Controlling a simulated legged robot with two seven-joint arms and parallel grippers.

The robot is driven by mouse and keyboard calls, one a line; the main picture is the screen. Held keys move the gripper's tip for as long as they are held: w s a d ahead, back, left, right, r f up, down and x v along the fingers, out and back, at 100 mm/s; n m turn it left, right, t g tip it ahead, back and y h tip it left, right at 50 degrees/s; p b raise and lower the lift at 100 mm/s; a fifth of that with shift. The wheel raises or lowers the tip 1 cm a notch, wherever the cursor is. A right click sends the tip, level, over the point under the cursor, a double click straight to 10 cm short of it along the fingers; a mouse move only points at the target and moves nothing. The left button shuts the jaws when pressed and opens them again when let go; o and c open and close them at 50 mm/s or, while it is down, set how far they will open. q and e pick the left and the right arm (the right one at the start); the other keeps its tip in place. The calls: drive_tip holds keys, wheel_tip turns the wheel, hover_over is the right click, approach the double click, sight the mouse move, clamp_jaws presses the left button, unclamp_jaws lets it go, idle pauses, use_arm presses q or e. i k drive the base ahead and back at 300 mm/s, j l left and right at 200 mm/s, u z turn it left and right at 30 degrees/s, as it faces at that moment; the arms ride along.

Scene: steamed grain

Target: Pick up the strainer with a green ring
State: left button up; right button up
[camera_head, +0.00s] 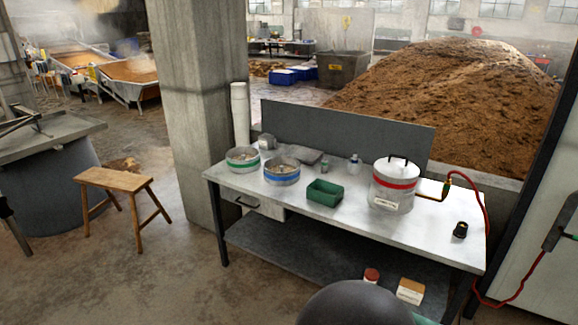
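The strainer with a green ring (242,160) stands upright on the left end of the white table (258,197). It is a round, pale metal strainer with some contents inside. A similar strainer with a blue ring (282,176) stands just to its right. Neither of my grippers shows in the head view, so their state is hidden.
A green tray (324,193), a lidded pot with a red band (394,187) and a black knob-like item (460,230) are on the table. A concrete pillar (195,100) stands behind its left end. A wooden stool (115,180) is left on open floor.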

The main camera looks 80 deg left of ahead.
sight(324, 161)
drive_tip(key=u, duration=2.55)
drive_tip(key=i+j, duration=0.2)
drive_tip(key=i, duration=0.4)
drive_tip(key=i+j, duration=0.15)
drive_tip(key=i, duration=0.4)
drive_tip(key=i+j, duration=0.2)
drive_tip(key=i, duration=0.4)
drive_tip(key=i+j, duration=0.2)
drive_tip(key=i, duration=0.35)
drive_tip(key=i+j+u, duration=0.1)
drive_tip(key=i, duration=0.5)
drive_tip(key=i+j, duration=0.2)
drive_tip(key=i, duration=0.35)
